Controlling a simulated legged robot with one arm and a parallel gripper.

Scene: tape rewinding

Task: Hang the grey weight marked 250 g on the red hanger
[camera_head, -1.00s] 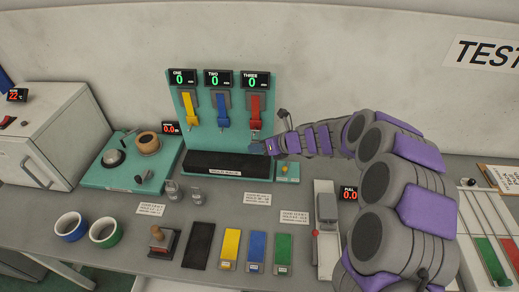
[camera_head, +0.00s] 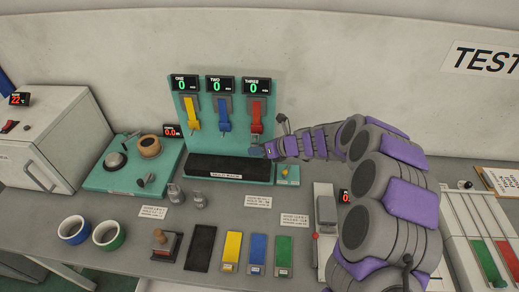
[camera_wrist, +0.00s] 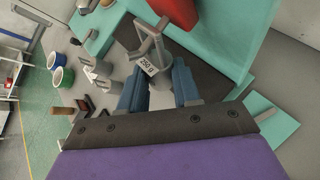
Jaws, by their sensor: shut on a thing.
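The grey weight marked 250 g (camera_wrist: 148,66) is between the blue fingers of my gripper (camera_wrist: 160,88), with its label facing the wrist camera and its loop handle standing up beyond the fingertips. The red hanger (camera_head: 256,115) hangs from the board under the display THREE, which reads 0. Its red part (camera_wrist: 174,12) shows at the top of the wrist view, close to the handle. My gripper (camera_head: 264,150) is just below and slightly right of the red hanger in the head view. The weight is hard to make out there, and I cannot tell whether handle and hanger touch.
Yellow (camera_head: 192,113) and blue (camera_head: 224,113) hangers hang left of the red one. Two more grey weights (camera_head: 174,194) (camera_head: 200,200) stand on the table. A dark tray (camera_head: 230,167) lies under the hangers. The teal board (camera_wrist: 235,40) is close beside my gripper.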

